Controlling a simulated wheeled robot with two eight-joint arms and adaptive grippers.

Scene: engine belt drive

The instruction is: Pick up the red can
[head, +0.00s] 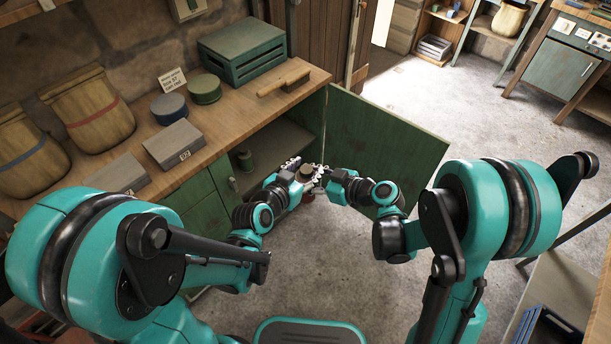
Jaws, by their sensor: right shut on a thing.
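The red can (308,198) shows only as a small dark red patch low between my two grippers, in front of the open cabinet. A dull brownish round top between the fingers seems to belong to it. My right gripper (318,177) is at the right side of this object and shut on it. My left gripper (291,170) is at its left side, very close to or touching it. Whether its fingers are closed is too small to tell. The grippers hide most of the can.
The green cabinet door (387,140) stands open just behind and right of my grippers. The wooden bench (226,124) above carries a green crate (241,52), round tins, grey boxes, a brush and sacks.

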